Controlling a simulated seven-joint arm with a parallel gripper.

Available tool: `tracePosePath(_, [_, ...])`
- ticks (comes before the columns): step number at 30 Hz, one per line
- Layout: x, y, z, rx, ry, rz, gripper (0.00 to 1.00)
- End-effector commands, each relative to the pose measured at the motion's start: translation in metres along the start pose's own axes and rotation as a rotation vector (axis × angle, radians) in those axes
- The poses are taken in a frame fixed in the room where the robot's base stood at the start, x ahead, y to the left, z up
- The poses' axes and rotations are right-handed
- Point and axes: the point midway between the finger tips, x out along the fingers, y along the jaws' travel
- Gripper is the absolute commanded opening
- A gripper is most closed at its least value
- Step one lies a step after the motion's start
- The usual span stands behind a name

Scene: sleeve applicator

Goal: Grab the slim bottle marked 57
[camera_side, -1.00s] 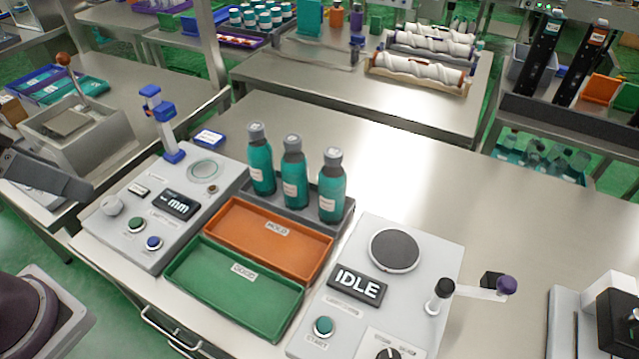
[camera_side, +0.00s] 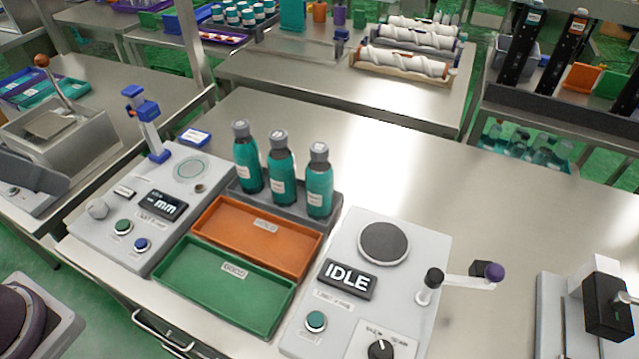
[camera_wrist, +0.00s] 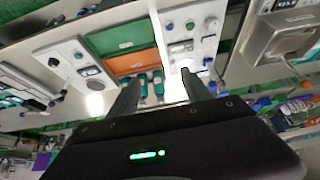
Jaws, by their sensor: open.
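Three slim teal bottles with grey caps stand upright in a row in a dark grey tray (camera_side: 283,209): a left bottle (camera_side: 248,172), a middle bottle (camera_side: 281,182) and a right bottle (camera_side: 319,193). Each has a pale label, but the numbers are too small to read, so I cannot tell which is 57. My gripper (camera_wrist: 161,76) is seen only in the wrist view, open, with its two dark fingers apart. Teal bottles (camera_wrist: 158,83) show beyond and between the fingers, small and partly hidden. Nothing is held.
An orange tray (camera_side: 258,236) and a green tray (camera_side: 225,287) lie in front of the bottles. A grey gauge panel with a blue-topped post (camera_side: 148,125) stands left. An IDLE panel (camera_side: 384,243) with a lever (camera_side: 470,281) stands right. The bench behind the bottles is clear.

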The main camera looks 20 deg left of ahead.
Motion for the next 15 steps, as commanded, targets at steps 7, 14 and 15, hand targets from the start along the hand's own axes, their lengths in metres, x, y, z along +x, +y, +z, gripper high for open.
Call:
tracePosePath(7, [-0.019,0.042,-0.068,0.090,0.094,0.157,0.57])
tracePosePath(14, [0.001,0.116,-0.156,0.150,0.286,0.355,0.57])
tracePosePath(15, [0.006,0.128,-0.170,0.149,0.319,0.373,0.57])
